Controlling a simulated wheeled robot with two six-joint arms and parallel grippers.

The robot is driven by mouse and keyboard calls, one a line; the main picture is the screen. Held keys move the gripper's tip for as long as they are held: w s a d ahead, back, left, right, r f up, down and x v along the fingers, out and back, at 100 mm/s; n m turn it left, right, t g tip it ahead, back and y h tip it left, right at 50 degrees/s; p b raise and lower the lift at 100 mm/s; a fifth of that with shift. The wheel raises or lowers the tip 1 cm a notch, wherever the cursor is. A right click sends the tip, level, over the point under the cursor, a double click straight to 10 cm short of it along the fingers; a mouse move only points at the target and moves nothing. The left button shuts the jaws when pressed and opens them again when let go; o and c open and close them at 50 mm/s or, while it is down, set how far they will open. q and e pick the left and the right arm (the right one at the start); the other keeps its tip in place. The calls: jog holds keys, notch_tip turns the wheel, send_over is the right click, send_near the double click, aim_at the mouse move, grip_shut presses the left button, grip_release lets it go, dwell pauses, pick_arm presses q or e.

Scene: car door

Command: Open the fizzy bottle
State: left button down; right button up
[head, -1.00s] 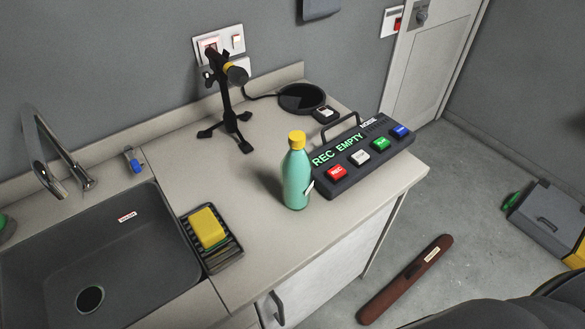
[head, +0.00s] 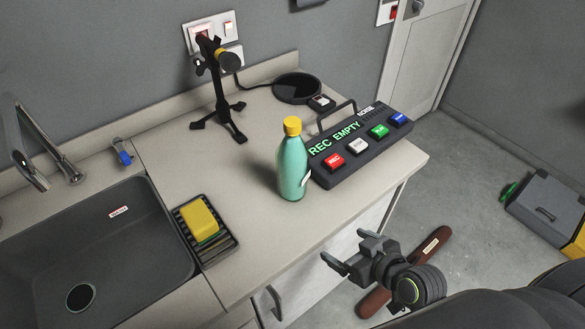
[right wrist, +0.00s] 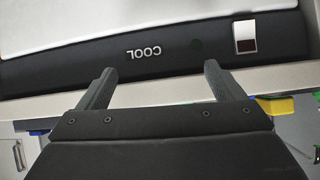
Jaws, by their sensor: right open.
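The fizzy bottle (head: 293,165) is teal with a yellow cap (head: 292,126) on top. It stands upright on the counter, just left of the dark recorder box. My right gripper (head: 344,263) is open and empty. In the head view it is in front of the counter's front edge, below and to the right of the bottle, apart from it. In the right wrist view its two fingers (right wrist: 158,88) are spread, with a dark strip marked COOL beyond them; the bottle is not in that view. My left gripper is not in view.
The recorder box (head: 360,148) with coloured buttons stands right of the bottle. A black stand (head: 221,100) is behind it. A soap rack (head: 222,250) with a yellow sponge and a dark sink (head: 130,235) lie to the left. The counter (head: 245,190) left of the bottle is clear.

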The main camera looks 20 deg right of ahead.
aim_at(303, 164)
notch_tip(303, 164, up, 15)
jog(key=w+a+n+t+y, duration=0.1)
jog(key=w+a+t+y, duration=0.15)
jog(key=t, duration=0.45)
jog(key=p+x, duration=0.5)
jog(key=x, duration=0.6)
jog(key=shift+w+a, duration=0.3)
jog(key=p+x, duration=0.2)
jog(key=x, duration=0.2)
jog(key=shift+a+r+p, duration=0.1)
jog(key=shift+r+p, duration=0.15)
jog(key=shift+p, duration=0.15)
jog(key=shift+w+a+f, duration=0.15)
jog(key=shift+w+a, duration=0.05)
jog(key=shift+w, duration=0.4)
